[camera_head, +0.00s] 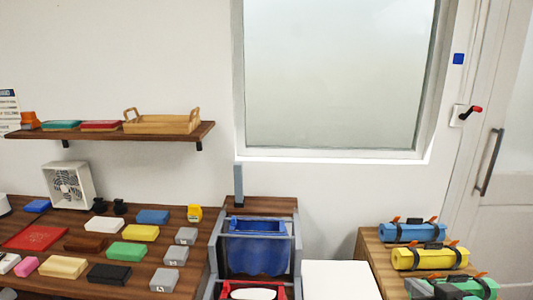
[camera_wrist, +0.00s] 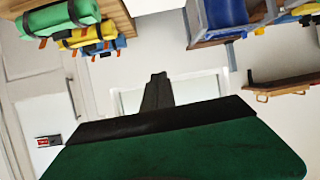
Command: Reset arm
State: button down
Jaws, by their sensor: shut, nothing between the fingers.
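My gripper (camera_wrist: 157,80) shows in the wrist view, with its dark fingers together and nothing between them. Its broad dark green body fills the bottom of that view. The fingertips stand in front of the pale window, clear of any object. The wrist view is turned over, with the furniture hanging from its top edge. My gripper does not show in the head view.
The counter (camera_head: 135,285) at left holds several coloured blocks, a red tray (camera_head: 36,237) and a fan (camera_head: 69,185). A wall shelf (camera_head: 180,132) carries a wooden basket (camera_head: 162,124). A rack holds a blue bin (camera_head: 257,250). Rolled bundles (camera_head: 430,257) lie at right, near a door (camera_head: 510,220).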

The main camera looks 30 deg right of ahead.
jog(key=w+a+f+n+g+y, duration=0.35)
jog(key=w+a+f+y, duration=0.25)
jog(key=w+a+f, duration=0.6)
jog(key=w+a+f+n+g+b, duration=0.1)
jog(key=a+g, duration=0.4)
jog(key=a, duration=1.6)
jog(key=shift+a+f+n+b, duration=0.35)
jog(key=shift+f+b, duration=0.05)
jog(key=shift+f, duration=0.2)
jog(key=shift+d, duration=0.1)
